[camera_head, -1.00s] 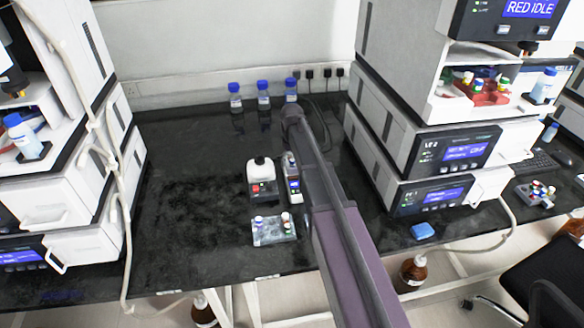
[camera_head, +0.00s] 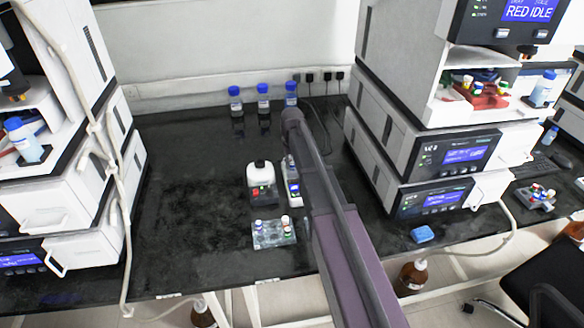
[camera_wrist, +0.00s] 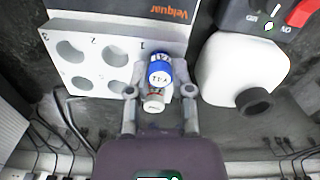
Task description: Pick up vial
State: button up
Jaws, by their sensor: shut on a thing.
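A vial with a blue cap (camera_wrist: 159,72) stands between the fingers of my gripper (camera_wrist: 159,66) in the wrist view. The gripper is shut on it around the cap area. A white-topped vial (camera_wrist: 153,104) shows just below it in the picture, close between the gripper's linkages. Both are at the right end of a pale plate with numbered round holes (camera_wrist: 53,77); several of its holes are empty. I cannot tell whether the blue-capped vial is lifted from its hole. In the head view my arm hides the gripper and most of this spot.
A clear rack with small vials (camera_head: 273,241) is nearer the front edge. Blue-capped bottles (camera_head: 263,103) line the wall. Instrument stacks flank the bench; its left middle is clear.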

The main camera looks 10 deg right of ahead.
jog(key=shift+r, duration=0.15)
notch_tip(320, 180, up, 3)
jog(key=p, duration=0.3)
jog(key=s+r+p, duration=0.1)
jog(key=s+p, duration=0.1)
jog(key=s, duration=1.4)
jog(key=shift+r, duration=0.35)
jog(key=shift+s, duration=0.1)
